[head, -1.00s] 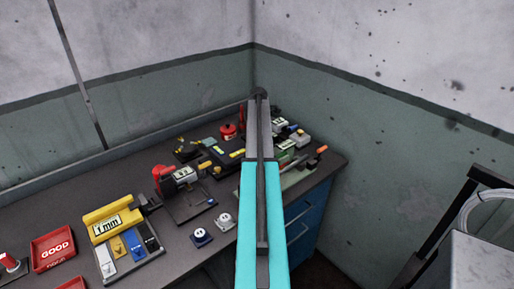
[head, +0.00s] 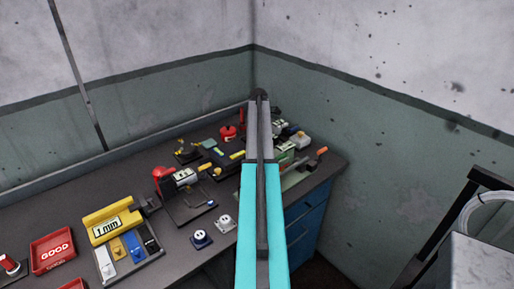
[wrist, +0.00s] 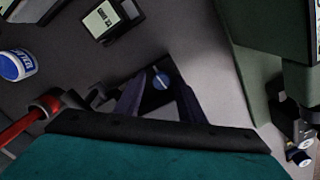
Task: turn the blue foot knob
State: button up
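The blue foot knob (wrist: 161,82) is a small round blue disc with a pale slot line across it, in the middle of the wrist view. It lies on a dark patch between the fingers of my gripper (wrist: 158,92). The two dark fingers stand apart, one on each side of the knob. I cannot tell whether either finger touches it. In the head view my teal arm runs over the bench and hides the gripper and the knob.
The wrist view shows a blue and white round container (wrist: 15,66), a labelled box (wrist: 103,20), a red handle (wrist: 22,127), and a green body (wrist: 262,80) close on the right. In the head view the bench holds a yellow gauge (head: 108,226) and red trays (head: 52,250).

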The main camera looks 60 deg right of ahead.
jog(key=shift+a, duration=0.15)
jog(key=shift+r+p, duration=1.9)
jog(key=shift+r, duration=2.2)
jog(key=shift+d, duration=0.2)
